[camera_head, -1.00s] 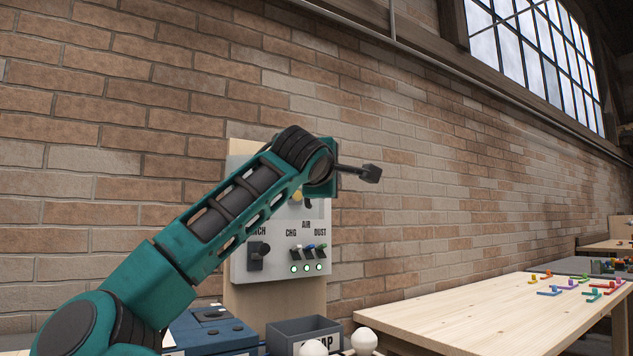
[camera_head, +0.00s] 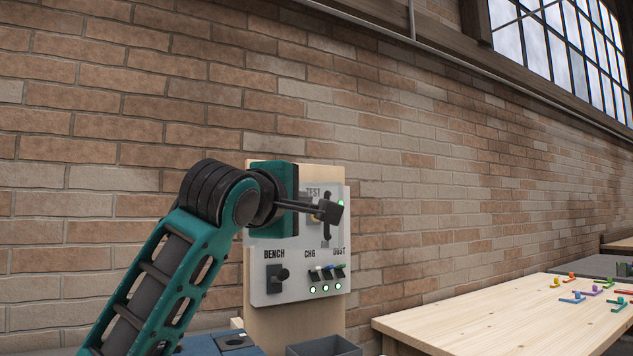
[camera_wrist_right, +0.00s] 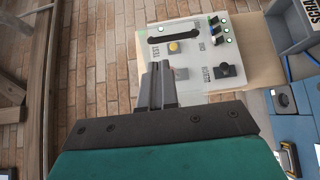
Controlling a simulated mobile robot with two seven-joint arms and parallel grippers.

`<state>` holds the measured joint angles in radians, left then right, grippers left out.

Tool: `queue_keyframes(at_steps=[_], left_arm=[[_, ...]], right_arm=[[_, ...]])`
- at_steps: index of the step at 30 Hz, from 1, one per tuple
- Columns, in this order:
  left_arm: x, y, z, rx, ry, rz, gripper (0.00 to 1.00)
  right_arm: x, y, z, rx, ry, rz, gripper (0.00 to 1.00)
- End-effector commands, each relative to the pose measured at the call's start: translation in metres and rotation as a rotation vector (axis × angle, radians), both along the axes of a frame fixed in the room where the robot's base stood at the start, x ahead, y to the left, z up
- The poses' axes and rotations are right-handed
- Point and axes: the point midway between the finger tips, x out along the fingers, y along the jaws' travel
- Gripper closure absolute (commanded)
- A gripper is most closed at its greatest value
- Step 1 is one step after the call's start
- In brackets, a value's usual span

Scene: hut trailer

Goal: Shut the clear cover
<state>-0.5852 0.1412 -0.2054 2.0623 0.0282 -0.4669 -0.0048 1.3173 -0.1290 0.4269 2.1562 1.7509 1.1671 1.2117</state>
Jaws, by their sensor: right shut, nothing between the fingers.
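The clear cover (camera_head: 336,192) looks like a see-through sheet at the upper part of a grey control panel (camera_head: 262,292), over the TEST label, a yellow button and a black lever. How far it stands open I cannot tell. My right gripper (camera_head: 333,211) is shut and empty, its fingertips in front of the cover area and partly hiding the button. In the right wrist view the shut fingers (camera_wrist_right: 160,75) point at the panel beside the TEST label and yellow button (camera_wrist_right: 173,46). Whether they touch the cover is unclear. My left gripper is not in view.
The panel is on a wooden board (camera_head: 255,325) against a brick wall. Below are a BENCH switch (camera_head: 277,276), small toggles (camera_head: 327,272) with green lights, a grey bin (camera_head: 322,347) and blue cases (camera_head: 225,343). A wooden table (camera_head: 480,318) stands to the right.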

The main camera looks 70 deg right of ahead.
Motion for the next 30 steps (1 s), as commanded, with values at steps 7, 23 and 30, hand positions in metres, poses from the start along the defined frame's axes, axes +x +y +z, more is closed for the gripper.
queue_keyframes(at_steps=[7, 23, 30], left_arm=[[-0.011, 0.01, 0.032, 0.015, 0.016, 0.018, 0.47], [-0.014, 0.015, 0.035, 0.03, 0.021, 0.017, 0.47], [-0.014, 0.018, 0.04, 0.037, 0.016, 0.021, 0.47]], right_arm=[[0.035, 0.033, -0.009, 0.0, -0.002, -0.003, 1.0], [0.041, -0.016, -0.018, 0.001, -0.012, -0.01, 1.0], [0.042, -0.065, -0.019, 0.0, -0.013, -0.009, 1.0]])
